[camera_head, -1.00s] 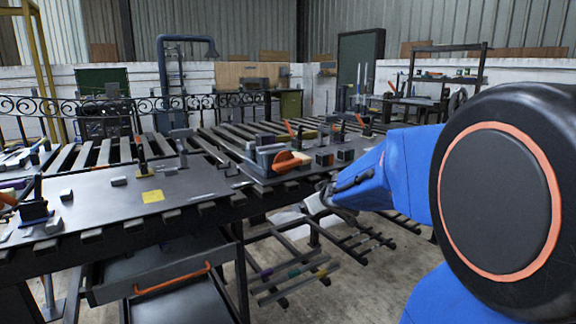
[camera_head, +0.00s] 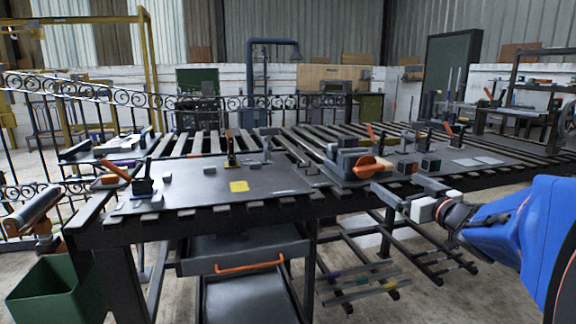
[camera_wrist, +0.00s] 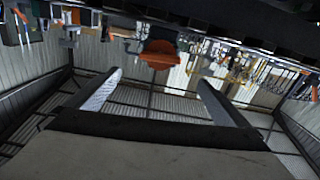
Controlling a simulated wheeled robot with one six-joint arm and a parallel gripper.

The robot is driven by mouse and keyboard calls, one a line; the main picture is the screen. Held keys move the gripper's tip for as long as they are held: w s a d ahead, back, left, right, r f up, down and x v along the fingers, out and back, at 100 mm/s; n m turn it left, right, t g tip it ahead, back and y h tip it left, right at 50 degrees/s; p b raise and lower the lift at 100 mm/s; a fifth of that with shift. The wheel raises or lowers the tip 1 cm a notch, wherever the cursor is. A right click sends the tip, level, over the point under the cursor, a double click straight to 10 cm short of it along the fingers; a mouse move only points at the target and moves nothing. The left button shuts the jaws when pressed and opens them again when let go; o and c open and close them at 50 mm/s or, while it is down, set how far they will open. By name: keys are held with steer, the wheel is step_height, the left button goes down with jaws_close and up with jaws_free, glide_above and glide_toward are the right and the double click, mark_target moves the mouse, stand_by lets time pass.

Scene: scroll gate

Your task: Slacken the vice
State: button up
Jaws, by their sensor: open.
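The vice (camera_head: 350,158) stands on the workbench, a grey block-like body with an orange handle (camera_head: 368,167) on its front side. In the wrist view an orange part (camera_wrist: 158,50), which looks like the handle, shows beyond and between my fingers. My gripper (camera_head: 392,190) is in front of the bench edge, to the right of and lower than the vice, apart from it. Its two pale fingers (camera_wrist: 156,88) are spread wide with nothing between them. The vice's jaws are too small to make out.
Dark blocks (camera_head: 430,164) stand right of the vice. Below are an orange-handled drawer (camera_head: 245,262) and a bar rack (camera_head: 350,280). A green bin (camera_head: 60,290) stands at left.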

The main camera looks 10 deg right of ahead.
mark_target(370, 171)
steer(key=w, duration=1.5)
steer(key=shift+w+a, duration=0.15)
steer(key=shift+a, duration=0.15)
steer(key=c, duration=1)
steer(key=shift+c, duration=0.2)
steer(key=shift+n, duration=0.3)
steer(key=n, duration=0.4)
steer(key=shift+a+f+n, duration=0.1)
steer(key=shift+n, duration=0.2)
steer(key=n, duration=0.5)
steer(key=shift+a+f, duration=0.1)
steer(key=n, duration=0.5)
steer(key=shift+f+n, duration=0.15)
steer(key=shift+n, duration=0.25)
steer(key=shift+f+n, duration=0.1)
steer(key=shift+n, duration=2.1)
